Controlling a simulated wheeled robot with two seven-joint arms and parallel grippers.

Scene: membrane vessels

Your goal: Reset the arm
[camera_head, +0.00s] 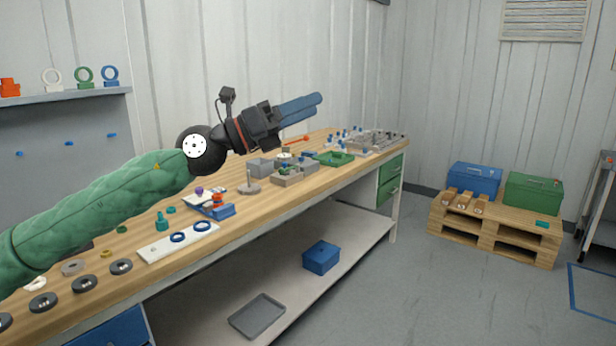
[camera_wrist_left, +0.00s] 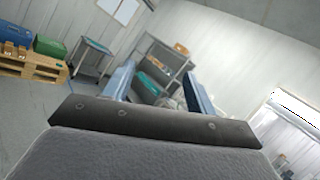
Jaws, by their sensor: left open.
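My left arm comes in from the left in the head view, in a green sleeve, and reaches out above the workbench (camera_head: 345,166). My left gripper (camera_head: 318,99) has blue fingers and points to the right, raised in the air over the bench and clear of the things on it. In the left wrist view the two blue fingers (camera_wrist_left: 158,88) stand apart with nothing between them, so the gripper is open and empty. Beyond them that view shows the room, not the bench top. My right gripper does not show in either view.
The bench holds dark rings (camera_head: 121,266), a white plate with blue rings (camera_head: 180,243), grey boxes and a green tray (camera_head: 334,158). A blue box (camera_head: 321,258) and a grey tray (camera_head: 257,315) lie on the lower shelf. A pallet (camera_head: 494,240) carries two toolboxes. The floor between is clear.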

